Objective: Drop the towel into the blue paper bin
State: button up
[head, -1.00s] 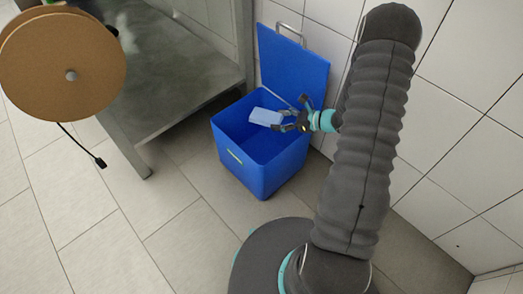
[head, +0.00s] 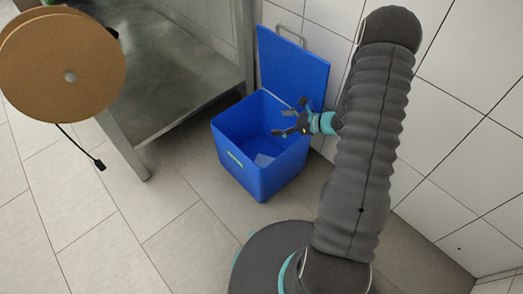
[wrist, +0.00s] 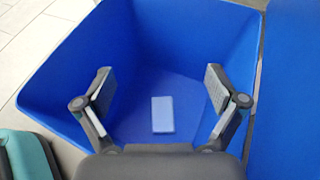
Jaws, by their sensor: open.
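The blue paper bin (head: 238,176) stands on the floor with its lid (head: 292,68) raised against the wall. In the wrist view the towel (wrist: 163,114) shows whole, at or near the bin's bottom. My gripper (head: 282,122) is over the bin's opening at its right side. In the wrist view my gripper (wrist: 160,88) has its fingers spread wide, with nothing between them. The towel is apart from the fingers.
A metal table with a lower shelf (head: 165,75) stands left of the bin, one leg close to it. A brown cable reel (head: 70,100) with a hanging black cable is at the left. A tiled wall (head: 455,130) is behind and right. The floor in front is clear.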

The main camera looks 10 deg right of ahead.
notch_tip(320, 180, up, 9)
jog(key=shift+r, duration=0.2)
dwell(0.6)
jog(key=s+a+r+n+g+h, duration=0.25)
jog(key=s+n+g, duration=0.45)
jog(key=s+n, duration=0.65)
jog(key=s+a+r+n+t+h+p, duration=0.1)
jog(key=s+r+n+h, duration=0.3)
jog(key=r, duration=0.7)
jog(key=s+a+r+n+t+h+p, duration=0.1)
jog(key=s+a+r+n+t+h, duration=0.1)
jog(key=s+r+n+t+h, duration=0.2)
jog(key=s+r+n, duration=0.3)
jog(key=s+r, duration=0.4)
jog(key=shift+s+a+n+p, duration=0.15)
jog(key=shift+a+n+p, duration=0.15)
jog(key=shift+n+p, duration=0.05)
jog(key=shift+r+h, duration=0.1)
jog(key=shift+h, duration=0.15)
